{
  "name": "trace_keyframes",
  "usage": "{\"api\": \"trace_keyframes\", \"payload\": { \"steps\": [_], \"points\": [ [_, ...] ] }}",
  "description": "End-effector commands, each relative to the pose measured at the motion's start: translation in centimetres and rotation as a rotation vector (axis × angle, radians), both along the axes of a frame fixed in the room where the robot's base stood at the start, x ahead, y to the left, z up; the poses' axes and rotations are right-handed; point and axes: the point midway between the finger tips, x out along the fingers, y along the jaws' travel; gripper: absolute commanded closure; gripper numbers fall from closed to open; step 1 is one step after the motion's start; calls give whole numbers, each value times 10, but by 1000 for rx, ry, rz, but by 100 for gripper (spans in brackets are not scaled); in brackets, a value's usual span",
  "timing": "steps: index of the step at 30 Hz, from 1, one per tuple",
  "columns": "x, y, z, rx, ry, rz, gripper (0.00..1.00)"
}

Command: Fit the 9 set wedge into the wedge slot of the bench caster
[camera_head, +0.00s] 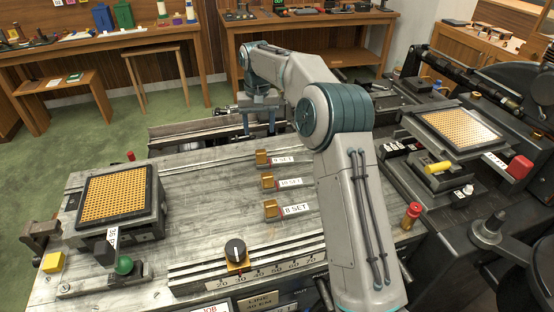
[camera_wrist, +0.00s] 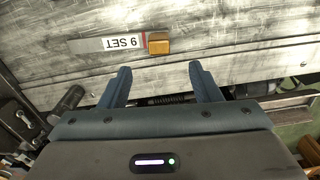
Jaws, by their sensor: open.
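The 9 set wedge lies on the bench top, with a brass block (camera_head: 262,158) beside a white label reading 9 SET (camera_head: 283,160). In the wrist view its brass block (camera_wrist: 159,46) is just beyond the fingertips, and its label (camera_wrist: 122,43) is to the left on a thin grey strip. My gripper (camera_head: 259,122) is at the bench's far edge, behind the wedge. In the wrist view my gripper (camera_wrist: 160,70) is open and empty, with the block roughly centred between the finger lines but ahead of them. I cannot pick out the wedge slot.
The 10 set (camera_head: 267,182) and 8 set (camera_head: 271,208) wedges lie nearer on the bench. A gold-gridded case (camera_head: 117,197) stands at left, another (camera_head: 463,128) on the dark machine at right. A dial (camera_head: 236,251) and scale are in front. The bench's left middle is clear.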

Motion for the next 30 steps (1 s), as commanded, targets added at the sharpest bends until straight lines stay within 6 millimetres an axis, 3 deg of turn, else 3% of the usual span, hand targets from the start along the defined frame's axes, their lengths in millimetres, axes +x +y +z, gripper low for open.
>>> {"api": "trace_keyframes", "payload": {
  "steps": [6, 14, 21, 30],
  "points": [
    [0, -2, -41, 0, 3, -2, 43],
    [1, -3, -60, 0, 1, -4, 43],
    [3, -4, -96, 0, 3, -5, 43],
    [3, -4, -107, 0, -1, -5, 43]
  ]
}}
